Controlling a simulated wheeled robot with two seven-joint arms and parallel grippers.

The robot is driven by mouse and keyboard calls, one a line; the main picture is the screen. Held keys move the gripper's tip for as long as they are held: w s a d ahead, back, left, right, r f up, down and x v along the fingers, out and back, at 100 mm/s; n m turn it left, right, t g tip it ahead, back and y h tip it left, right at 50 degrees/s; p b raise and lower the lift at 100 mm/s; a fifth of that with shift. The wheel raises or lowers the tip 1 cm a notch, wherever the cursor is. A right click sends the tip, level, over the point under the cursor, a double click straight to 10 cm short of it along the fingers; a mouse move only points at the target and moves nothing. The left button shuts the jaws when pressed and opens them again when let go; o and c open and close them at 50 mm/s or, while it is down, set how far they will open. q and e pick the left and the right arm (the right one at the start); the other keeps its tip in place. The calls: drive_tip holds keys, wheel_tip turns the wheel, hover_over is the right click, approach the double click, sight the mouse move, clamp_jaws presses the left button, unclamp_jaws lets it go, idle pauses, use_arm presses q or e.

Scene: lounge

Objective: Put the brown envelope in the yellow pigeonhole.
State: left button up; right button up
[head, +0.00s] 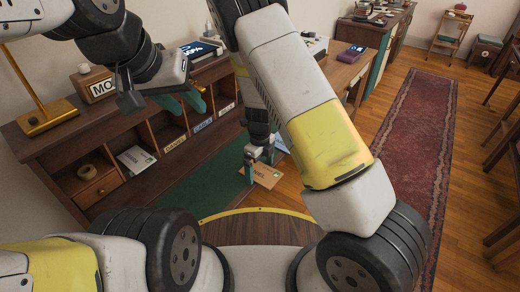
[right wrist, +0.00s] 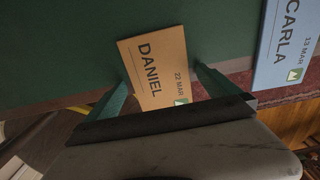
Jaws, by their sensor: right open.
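The brown envelope (head: 262,176) lies at the right front edge of the green desk mat; the right wrist view shows it (right wrist: 158,65) marked DANIEL, 22 MAR. My right gripper (head: 259,160) is open over it, with fingers (right wrist: 165,90) apart on either side of the envelope. I cannot tell whether they touch it. The yellow pigeonhole (head: 174,144) has a yellow DANIEL label and stands in the wooden rack, left of the blue-labelled one. My left gripper (head: 182,102) is raised in front of the rack, its teal fingers apart and empty.
A blue CARLA envelope (right wrist: 288,45) lies close beside the brown one. A white envelope (head: 136,158) sits in a left compartment, near a tape roll (head: 87,172). A brass lamp (head: 46,118) and a box (head: 98,86) stand on top of the rack. The mat's middle (head: 200,190) is clear.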

wheel_tip(320, 180, up, 12)
wheel_tip(320, 180, up, 10)
drive_tip(key=f+n+y, duration=0.1)
drive_tip(key=n+y, duration=0.2)
drive_tip(key=n, duration=0.3)
hover_over(260, 172)
drive_tip(key=s+d, duration=0.3)
drive_tip(key=s, duration=0.1)
drive_tip(key=s+d+r+n+t, duration=0.3)
drive_tip(key=s+d+r+n, duration=0.2)
drive_tip(key=s+r+n, duration=0.3)
drive_tip(key=s+d+r+n+t, duration=0.3)
drive_tip(key=s+d+r+n, duration=0.3)
drive_tip(key=r+n, duration=0.3)
drive_tip(key=shift+s+d+n+h, duration=0.15)
drive_tip(key=shift+s+n+h, duration=0.25)
drive_tip(key=shift+s+n, duration=0.75)
drive_tip(key=shift+w+r+n, duration=0.1)
drive_tip(key=shift+w+n, duration=0.15)
